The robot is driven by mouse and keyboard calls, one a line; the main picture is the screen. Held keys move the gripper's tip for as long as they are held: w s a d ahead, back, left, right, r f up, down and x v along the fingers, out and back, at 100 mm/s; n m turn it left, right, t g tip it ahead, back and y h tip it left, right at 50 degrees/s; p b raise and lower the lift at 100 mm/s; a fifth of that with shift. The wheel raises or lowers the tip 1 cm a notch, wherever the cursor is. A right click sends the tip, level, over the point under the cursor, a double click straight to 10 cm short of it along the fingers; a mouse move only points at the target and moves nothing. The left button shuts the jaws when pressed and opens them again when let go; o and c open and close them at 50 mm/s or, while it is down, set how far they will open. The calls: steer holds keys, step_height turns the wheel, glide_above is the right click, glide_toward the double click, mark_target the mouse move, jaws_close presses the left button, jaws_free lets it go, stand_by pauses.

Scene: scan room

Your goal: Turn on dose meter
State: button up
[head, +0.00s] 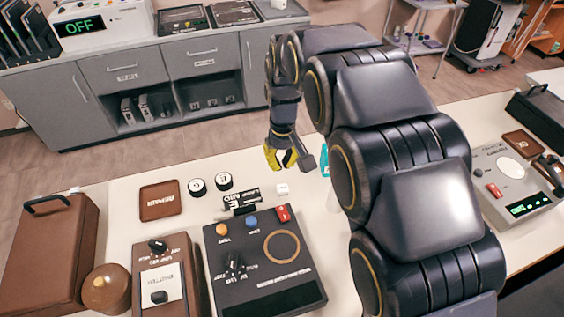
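No label I can read clearly says dose meter. Several devices have controls. A grey device (513,185) at the right has a red switch and a lit green display. A white device (100,22) on the back counter shows "OFF" in green. My gripper (281,163) has yellow fingers apart, empty, near the table's far edge, beyond the black box.
A brown case (48,255) and a brown round knob-like object (107,290) stand at the left. My arm hides the table's middle right.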

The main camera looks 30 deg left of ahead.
mark_target(287, 214)
jaws_close()
steer(key=shift+s+d+r+g+h, duration=0.25)
steer(key=shift+s+d+g+h, duration=0.25)
steer(key=shift+g+h, duration=0.2)
steer(key=f, duration=0.4)
steer(key=d+f, duration=0.1)
steer(key=f, duration=0.3)
steer(key=s+f, duration=0.1)
steer(key=f, duration=0.3)
steer(key=shift+s+d+f, duration=0.1)
steer(key=shift+d+f, duration=0.05)
steer(key=shift+f, duration=0.8)
